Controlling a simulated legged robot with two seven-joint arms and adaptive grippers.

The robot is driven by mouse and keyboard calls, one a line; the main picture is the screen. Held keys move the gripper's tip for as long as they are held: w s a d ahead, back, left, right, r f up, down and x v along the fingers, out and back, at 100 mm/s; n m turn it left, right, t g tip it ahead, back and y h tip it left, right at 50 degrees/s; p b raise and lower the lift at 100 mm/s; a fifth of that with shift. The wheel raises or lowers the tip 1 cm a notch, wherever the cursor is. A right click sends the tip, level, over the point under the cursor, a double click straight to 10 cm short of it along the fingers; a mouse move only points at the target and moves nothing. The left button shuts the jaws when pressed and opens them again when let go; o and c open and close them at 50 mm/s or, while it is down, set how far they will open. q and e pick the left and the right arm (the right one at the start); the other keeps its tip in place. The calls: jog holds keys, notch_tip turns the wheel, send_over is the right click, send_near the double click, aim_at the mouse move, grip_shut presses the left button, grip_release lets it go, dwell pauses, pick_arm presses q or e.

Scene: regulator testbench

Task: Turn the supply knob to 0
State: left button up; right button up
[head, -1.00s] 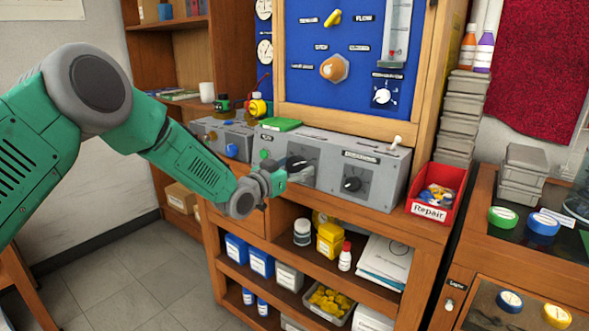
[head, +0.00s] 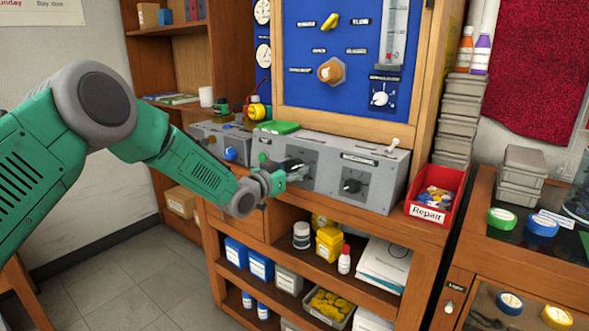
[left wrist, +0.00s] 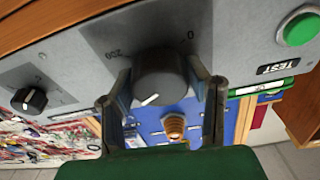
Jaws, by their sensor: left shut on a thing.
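The dark round supply knob (left wrist: 160,78) sits on the grey panel between the two fingers of my left gripper (left wrist: 168,100) in the left wrist view. The gripper is shut on it, one finger at each side. A white pointer line on the knob points to the lower left in that view. The panel is marked 0 at the knob's upper right and 200 at its upper left. In the head view my left gripper (head: 288,172) is at the front of the grey bench unit (head: 328,184) and partly hides the knob. My right gripper is not in view.
A second black knob (head: 352,186) is on the same unit to the right. A green TEST button (left wrist: 298,28) is close by in the wrist view. A red Repair bin (head: 435,194) stands at the right. A green item (head: 277,127) lies on the unit's top.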

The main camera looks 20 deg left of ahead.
pick_arm(q)
jog(key=shift+a, duration=0.2)
jog(key=shift+d+r, duration=0.15)
jog(key=shift+d, duration=0.15)
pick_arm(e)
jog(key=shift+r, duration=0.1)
